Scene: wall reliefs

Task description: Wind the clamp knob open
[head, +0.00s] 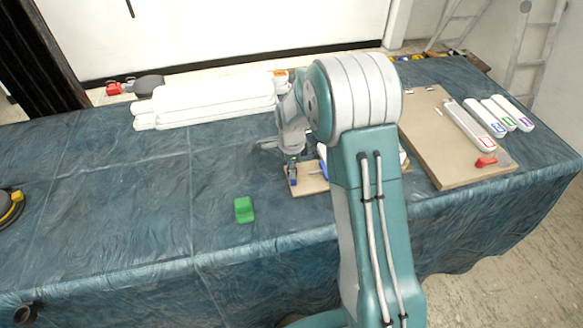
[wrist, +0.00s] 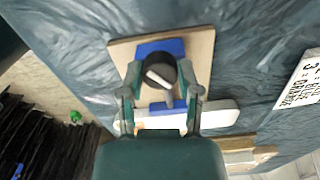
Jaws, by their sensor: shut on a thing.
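In the wrist view a blue clamp (wrist: 150,48) sits on a small wooden board (wrist: 122,52), with a white bar (wrist: 215,113) lying across it. The clamp's round black knob (wrist: 161,72), with a pale stripe across its top, is between the fingers of my gripper (wrist: 162,70). The fingers are shut on the knob, one on each side. In the head view my gripper (head: 291,157) points down over the blue clamp (head: 293,178) on the small board (head: 308,183). My arm hides part of the board and bar, and the knob is too small to make out there.
A green block (head: 244,210) lies in front on the blue-draped table (head: 120,235). Stacked white planks (head: 215,98) lie behind. A larger board (head: 440,150) at right holds a white bar and a red piece (head: 485,161). The table's left middle is clear.

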